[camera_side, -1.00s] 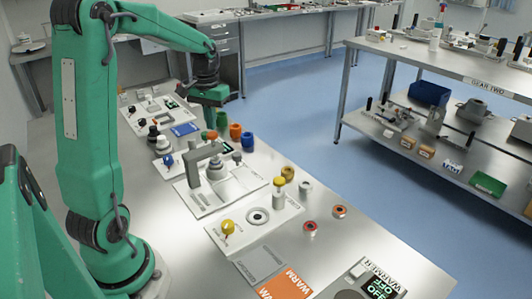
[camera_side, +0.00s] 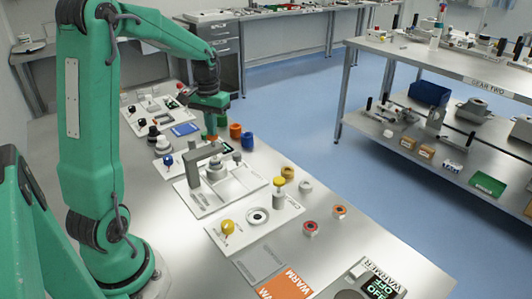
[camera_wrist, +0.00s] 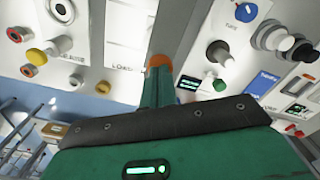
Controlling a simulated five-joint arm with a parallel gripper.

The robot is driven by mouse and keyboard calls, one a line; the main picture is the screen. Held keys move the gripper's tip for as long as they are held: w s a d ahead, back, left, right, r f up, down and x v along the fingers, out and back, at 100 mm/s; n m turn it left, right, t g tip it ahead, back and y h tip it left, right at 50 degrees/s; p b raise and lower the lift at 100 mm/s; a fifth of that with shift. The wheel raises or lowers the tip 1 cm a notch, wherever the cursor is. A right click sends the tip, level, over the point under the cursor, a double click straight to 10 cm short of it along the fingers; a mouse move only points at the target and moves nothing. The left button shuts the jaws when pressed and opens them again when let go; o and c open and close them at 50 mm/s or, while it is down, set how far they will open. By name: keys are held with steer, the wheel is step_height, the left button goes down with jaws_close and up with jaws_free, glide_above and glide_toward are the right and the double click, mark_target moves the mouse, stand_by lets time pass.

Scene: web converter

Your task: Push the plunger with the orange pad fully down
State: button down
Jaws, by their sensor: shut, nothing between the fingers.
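My gripper (camera_side: 211,133) is shut and empty, pointing down behind the grey arch (camera_side: 204,153). In the wrist view its green fingers (camera_wrist: 157,66) end at an orange patch (camera_wrist: 158,61). I cannot tell whether this orange is the plunger's pad beneath the fingertips or part of the fingers, nor whether they touch anything. The fingers hide whatever lies directly below them. The plunger's shaft and its height cannot be made out.
An orange cup (camera_side: 235,131) and a blue cup (camera_side: 247,140) stand right of my gripper. The grey arch is a close obstacle. Bare metal table shows at the front left.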

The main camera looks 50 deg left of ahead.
steer(key=shift+f, duration=1.05)
steer(key=shift+r, duration=0.1)
steer(key=shift+r, duration=1.85)
steer(key=shift+r, duration=0.1)
step_height(320, 180, up, 6)
steer(key=shift+f, duration=0.1)
stand_by(0.7)
steer(key=shift+d, duration=0.1)
